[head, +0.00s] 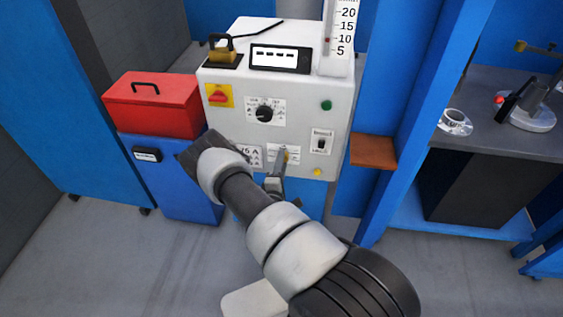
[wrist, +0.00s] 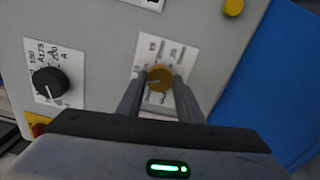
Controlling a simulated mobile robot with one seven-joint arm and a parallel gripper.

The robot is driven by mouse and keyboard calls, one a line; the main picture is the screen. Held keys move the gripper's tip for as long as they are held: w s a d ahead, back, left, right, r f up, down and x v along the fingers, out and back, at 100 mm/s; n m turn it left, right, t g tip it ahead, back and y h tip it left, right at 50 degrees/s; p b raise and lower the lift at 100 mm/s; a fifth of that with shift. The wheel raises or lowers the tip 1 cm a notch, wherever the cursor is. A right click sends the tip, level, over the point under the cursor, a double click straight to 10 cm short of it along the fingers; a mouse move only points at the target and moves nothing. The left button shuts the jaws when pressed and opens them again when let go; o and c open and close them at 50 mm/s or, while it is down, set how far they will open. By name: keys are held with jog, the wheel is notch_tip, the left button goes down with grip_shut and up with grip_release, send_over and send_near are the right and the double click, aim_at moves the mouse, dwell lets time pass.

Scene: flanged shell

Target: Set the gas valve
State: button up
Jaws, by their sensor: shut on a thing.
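The gas valve is a round brass-yellow knob (wrist: 159,77) on a white printed label, on the front of a grey machine (head: 228,112). My gripper (wrist: 161,88) is shut on this knob, with one finger on each side of it in the wrist view. In the head view my gripper (head: 280,168) reaches the lower right part of the panel, and the knob is mostly hidden by it. The small print and the knob's exact setting are too blurred to read.
A black dial knob (wrist: 52,83) sits left of the valve in the wrist view. The panel also has a red switch (head: 218,97), a black selector (head: 264,114), a toggle switch (head: 321,143) and a green button (head: 326,105). A blue post (head: 408,120) stands to the right.

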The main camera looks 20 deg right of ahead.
jog(key=shift+m+p, duration=0.35)
jog(key=shift+m, duration=1.75)
jog(key=o, duration=1.1)
jog(key=shift+c, duration=0.2)
jog(key=p+v, duration=0.1)
jog(key=v, duration=1.6)
jog(key=shift+s+a, duration=0.2)
